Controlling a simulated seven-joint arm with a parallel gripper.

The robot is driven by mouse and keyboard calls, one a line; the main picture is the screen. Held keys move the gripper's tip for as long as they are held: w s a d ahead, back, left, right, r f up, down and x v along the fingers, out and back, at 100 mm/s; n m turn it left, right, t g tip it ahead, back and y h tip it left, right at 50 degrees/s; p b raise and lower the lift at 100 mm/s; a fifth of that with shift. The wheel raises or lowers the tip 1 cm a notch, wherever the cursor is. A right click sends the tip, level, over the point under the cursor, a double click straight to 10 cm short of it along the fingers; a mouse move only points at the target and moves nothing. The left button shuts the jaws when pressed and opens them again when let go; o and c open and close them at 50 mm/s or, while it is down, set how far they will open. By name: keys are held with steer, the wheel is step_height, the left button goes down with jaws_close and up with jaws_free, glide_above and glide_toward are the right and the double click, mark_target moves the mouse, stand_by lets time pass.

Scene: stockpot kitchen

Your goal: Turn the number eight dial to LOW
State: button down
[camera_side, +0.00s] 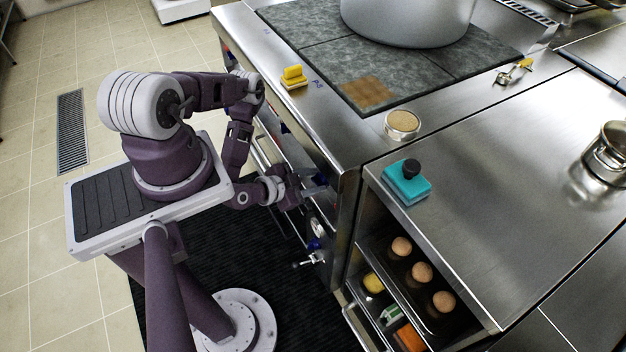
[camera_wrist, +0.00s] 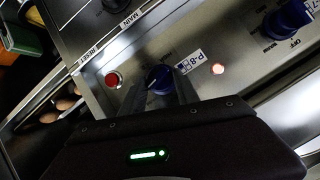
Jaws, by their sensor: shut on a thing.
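The number eight dial (camera_wrist: 157,75) is a dark blue knob on the steel front panel, beside a label reading P-8 (camera_wrist: 188,62). My gripper (camera_wrist: 160,88) is shut on this dial in the wrist view, with one finger on each side of it. The fingers hide much of the dial and the print around it, so I cannot tell its setting. In the side view my gripper (camera_side: 313,190) reaches the front of the range, and the dial is hidden there.
Another blue dial (camera_wrist: 286,20), marked OFF and WARM, sits to the right by a P-7 label. A red button (camera_wrist: 112,80) and a lit lamp (camera_wrist: 218,69) flank the number eight dial.

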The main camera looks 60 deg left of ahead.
stand_by(0.4)
steer(key=c, duration=0.9)
jaws_free()
